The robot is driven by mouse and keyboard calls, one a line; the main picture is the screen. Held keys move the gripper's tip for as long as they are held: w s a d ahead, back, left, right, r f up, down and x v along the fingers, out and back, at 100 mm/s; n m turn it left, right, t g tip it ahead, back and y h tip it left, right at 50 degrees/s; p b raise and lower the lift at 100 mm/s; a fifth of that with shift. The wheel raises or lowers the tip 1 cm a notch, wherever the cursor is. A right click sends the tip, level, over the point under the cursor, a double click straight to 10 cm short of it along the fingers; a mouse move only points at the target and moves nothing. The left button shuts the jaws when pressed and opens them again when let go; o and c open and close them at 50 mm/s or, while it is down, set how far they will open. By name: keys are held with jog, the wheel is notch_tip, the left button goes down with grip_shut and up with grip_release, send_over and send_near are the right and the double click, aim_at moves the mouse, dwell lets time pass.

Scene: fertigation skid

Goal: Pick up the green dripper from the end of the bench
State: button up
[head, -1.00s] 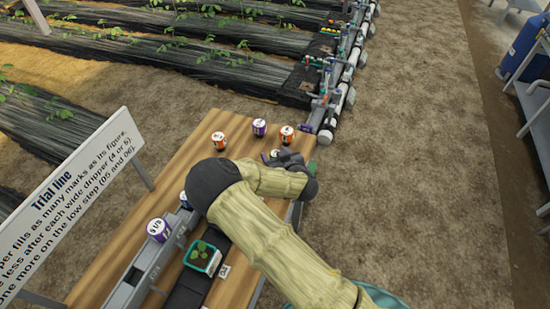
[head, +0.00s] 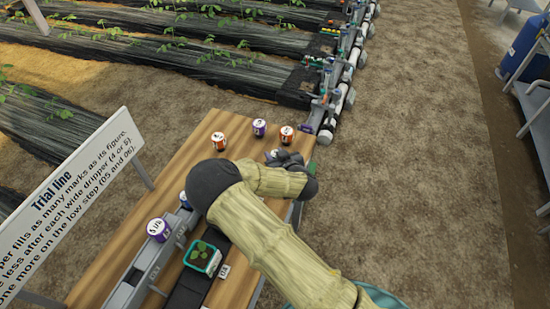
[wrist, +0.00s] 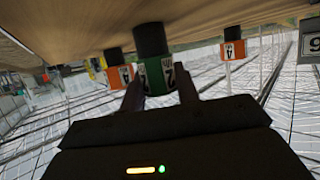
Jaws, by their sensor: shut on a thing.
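The green dripper (wrist: 155,74) has a dark top and a white label with a dark mark. In the wrist view it sits between the two fingers of my gripper (wrist: 160,92), which is shut on it. The wrist picture is upside down, with the wooden bench (wrist: 60,25) along its top. In the head view my gripper (head: 273,156) is at the far end of the bench (head: 180,165), partly behind my arm.
Two orange drippers (head: 218,140) (head: 286,134) and a purple one (head: 259,127) stand close around my gripper. A sign (head: 75,205) stands left. Bare soil lies right.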

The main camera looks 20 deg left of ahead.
jog(key=shift+r, duration=0.15)
notch_tip(320, 180, up, 10)
jog(key=shift+f, duration=0.15)
dwell(0.4)
dwell(0.4)
